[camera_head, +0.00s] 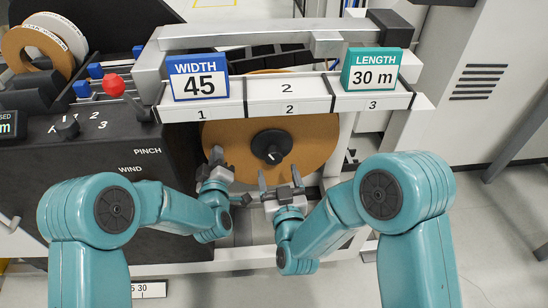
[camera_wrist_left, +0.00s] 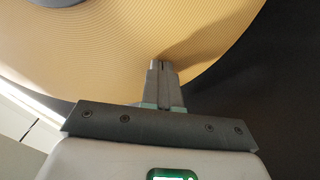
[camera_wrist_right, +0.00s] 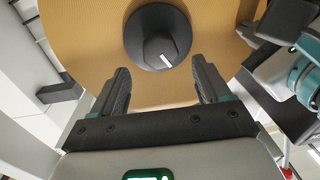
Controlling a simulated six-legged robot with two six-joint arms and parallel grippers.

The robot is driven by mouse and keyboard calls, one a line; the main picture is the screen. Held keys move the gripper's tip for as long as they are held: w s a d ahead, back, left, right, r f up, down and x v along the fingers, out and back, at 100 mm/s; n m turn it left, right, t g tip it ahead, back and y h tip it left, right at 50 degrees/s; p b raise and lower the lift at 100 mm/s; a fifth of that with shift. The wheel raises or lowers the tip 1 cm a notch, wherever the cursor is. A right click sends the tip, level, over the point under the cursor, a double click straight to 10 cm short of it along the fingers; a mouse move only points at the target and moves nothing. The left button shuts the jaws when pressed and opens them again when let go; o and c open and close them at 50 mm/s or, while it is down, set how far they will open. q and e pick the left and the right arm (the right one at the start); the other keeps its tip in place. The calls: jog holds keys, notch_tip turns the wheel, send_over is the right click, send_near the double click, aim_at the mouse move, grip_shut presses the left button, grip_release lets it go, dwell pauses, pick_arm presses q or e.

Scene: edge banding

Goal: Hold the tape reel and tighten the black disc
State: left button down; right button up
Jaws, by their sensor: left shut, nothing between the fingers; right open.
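The tape reel (camera_head: 318,135) is a large tan disc standing upright under the shelf. The black disc (camera_head: 272,146) sits at its centre, with a raised knob and a white mark. My left gripper (camera_head: 216,156) is shut and empty in front of the reel's lower left part. In the left wrist view its closed fingers (camera_wrist_left: 160,66) lie over the reel (camera_wrist_left: 130,40), near its edge; I cannot tell whether they touch. My right gripper (camera_head: 279,180) is open and empty below the black disc. In the right wrist view the black disc (camera_wrist_right: 150,25) shows beyond and between the fingers (camera_wrist_right: 160,88).
A shelf numbered 1 to 3 (camera_head: 288,107) overhangs the reel, bearing a blue WIDTH 45 sign (camera_head: 198,78) and a teal LENGTH 30 m sign (camera_head: 372,70). A dark machine panel (camera_head: 100,150) stands left. Open floor (camera_head: 490,220) lies right.

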aim_at(274, 159)
jog(key=w, duration=0.6)
jog(key=shift+w+a, duration=0.2)
jog(key=shift+w, duration=0.1)
jog(key=c, duration=1)
